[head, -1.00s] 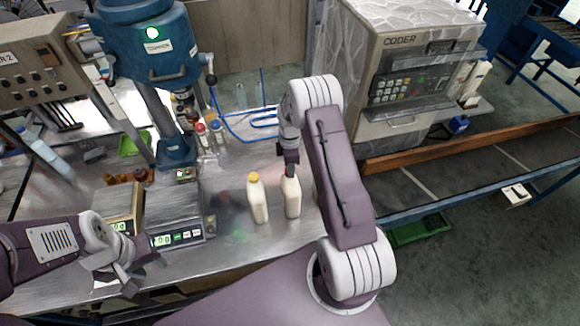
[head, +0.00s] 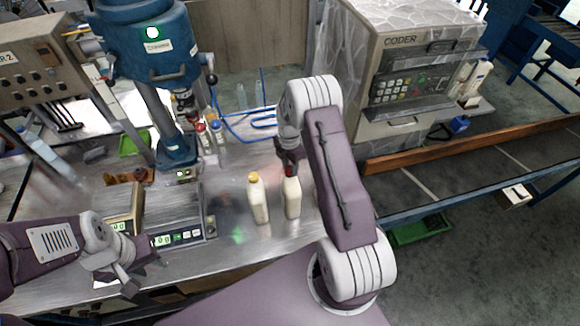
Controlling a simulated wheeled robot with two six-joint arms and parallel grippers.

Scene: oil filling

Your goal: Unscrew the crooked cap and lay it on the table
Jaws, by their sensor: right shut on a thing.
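Two cream bottles stand upright side by side on the metal table. The left bottle (head: 258,200) has a yellow cap (head: 253,177). The right bottle (head: 292,200) is directly below my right gripper (head: 289,167). My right gripper is shut on a small red cap (head: 290,170) at the right bottle's top; whether the cap still touches the neck is hard to tell. My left gripper (head: 148,275) looks open and empty, at the table's front left near the scale.
Scales with lit displays (head: 178,238) stand left of the bottles. A blue press (head: 176,150) and small capped bottles (head: 218,140) stand behind. Bare table (head: 232,250) lies in front of the bottles.

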